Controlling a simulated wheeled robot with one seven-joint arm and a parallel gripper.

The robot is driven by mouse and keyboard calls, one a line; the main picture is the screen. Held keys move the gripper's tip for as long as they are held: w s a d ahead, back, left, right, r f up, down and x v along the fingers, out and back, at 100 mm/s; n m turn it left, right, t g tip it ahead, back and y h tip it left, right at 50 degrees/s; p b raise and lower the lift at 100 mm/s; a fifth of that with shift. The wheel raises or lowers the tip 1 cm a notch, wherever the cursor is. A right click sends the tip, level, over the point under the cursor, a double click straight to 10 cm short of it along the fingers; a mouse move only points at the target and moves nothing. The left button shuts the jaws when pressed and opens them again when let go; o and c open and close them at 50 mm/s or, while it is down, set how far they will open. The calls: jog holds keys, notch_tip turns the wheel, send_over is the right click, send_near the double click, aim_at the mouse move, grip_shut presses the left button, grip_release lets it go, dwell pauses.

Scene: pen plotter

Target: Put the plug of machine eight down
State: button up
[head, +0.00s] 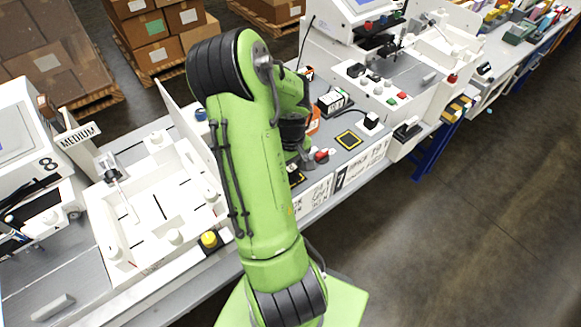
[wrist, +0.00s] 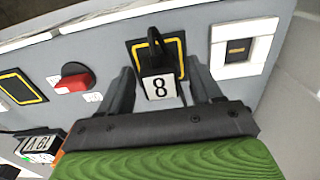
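The plug of machine eight, a black plug with a white face marked 8 (wrist: 161,87), stands between my fingers in the wrist view. It appears to be on or just over a black pad with a yellow border (wrist: 177,42); contact cannot be told for sure. My gripper (wrist: 163,78) is open around the plug, with a gap to each finger. In the head view my arm hides the plug and most of my gripper. Machine eight (head: 32,160), white with an 8 on its side, stands at the left.
A red knob (wrist: 76,77) lies left of the plug, with another yellow-bordered pad (wrist: 20,86) beyond it. A white-framed socket (wrist: 240,49) is close on the right. A box with a label (wrist: 38,146) stands at the lower left. The floor (head: 480,220) at the right is clear.

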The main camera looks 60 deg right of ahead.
aim_at(291, 166)
notch_tip(291, 166, up, 12)
jog(key=r+p, duration=0.1)
jog(key=p, duration=0.1)
jog(key=w+a+r+n+t, duration=0.1)
jog(key=w+a+r, duration=0.2)
jog(key=w+a, duration=0.25)
jog(key=w+a+r+n+t, duration=0.1)
jog(key=a+r, duration=0.2)
jog(key=a, duration=0.4)
jog(key=w+a+r+n+t, duration=0.1)
jog(key=w+a+r, duration=0.1)
jog(key=a, duration=0.4)
jog(key=s+a+r+n+t, duration=0.1)
jog(key=s+a, duration=0.2)
jog(key=a, duration=0.3)
jog(key=s+a+r+n+t, duration=0.1)
jog(key=s+a, duration=0.2)
jog(key=a, duration=0.4)
jog(key=shift+s+r+t, duration=0.2)
jog(key=shift+t, duration=0.1)
jog(key=shift+s, duration=0.1)
